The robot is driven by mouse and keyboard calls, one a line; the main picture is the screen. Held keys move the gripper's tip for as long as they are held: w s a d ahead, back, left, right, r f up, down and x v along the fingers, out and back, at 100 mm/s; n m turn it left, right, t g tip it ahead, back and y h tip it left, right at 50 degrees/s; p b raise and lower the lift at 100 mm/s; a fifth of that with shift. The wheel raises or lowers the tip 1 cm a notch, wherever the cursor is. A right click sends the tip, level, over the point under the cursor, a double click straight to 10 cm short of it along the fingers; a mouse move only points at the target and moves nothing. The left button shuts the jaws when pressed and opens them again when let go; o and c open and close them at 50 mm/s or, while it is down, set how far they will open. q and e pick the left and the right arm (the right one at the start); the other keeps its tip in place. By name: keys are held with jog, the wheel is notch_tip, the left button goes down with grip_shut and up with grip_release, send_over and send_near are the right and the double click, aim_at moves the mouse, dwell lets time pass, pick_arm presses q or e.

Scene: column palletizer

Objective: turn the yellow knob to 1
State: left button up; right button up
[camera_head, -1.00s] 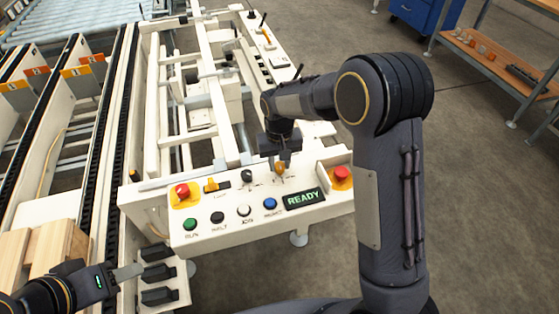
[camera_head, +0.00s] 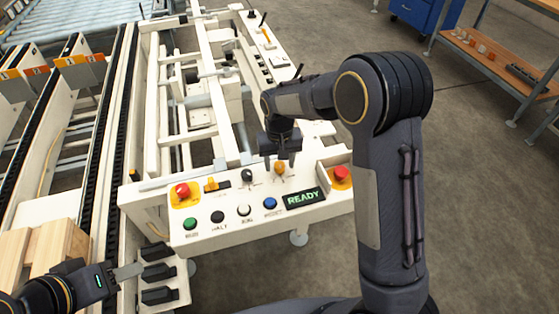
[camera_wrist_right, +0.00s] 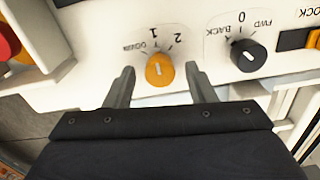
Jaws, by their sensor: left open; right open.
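The yellow knob (camera_head: 280,167) stands on the white control panel (camera_head: 225,228). In the right wrist view the yellow knob (camera_wrist_right: 159,70) shows between and slightly beyond my right fingertips. Its white mark points up in that picture, roughly toward the printed 1; the 2 is to the right of it. My right gripper (camera_head: 281,161) is open just behind the knob, and both its fingers (camera_wrist_right: 160,80) are apart from the knob. My left gripper (camera_head: 138,268) is at the lower left, away from the knob; its fingers look close together from this angle.
A black knob (camera_wrist_right: 248,55) marked BACK, 0 and FWD sits beside the yellow one. Red buttons (camera_head: 182,190) (camera_head: 341,173) stand at both panel ends. Wooden boxes (camera_head: 45,245) are at left.

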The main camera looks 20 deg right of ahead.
aim_at(280, 165)
jog(key=shift+r, duration=3.9)
jog(key=s+d+r+t+y+p, duration=0.1)
jog(key=s+d+r+y+p, duration=0.15)
jog(key=s+r, duration=0.35)
jog(key=s+d+r+t+y+p, duration=0.1)
jog(key=s+d+r, duration=0.35)
jog(key=s, duration=0.35)
jog(key=s+a+t+p, duration=0.1)
jog(key=s+t, duration=0.2)
jog(key=s, duration=1)
jog(key=shift+s+m+t, duration=0.3)
jog(key=shift+s, duration=0.1)
jog(key=shift+a, duration=0.1)
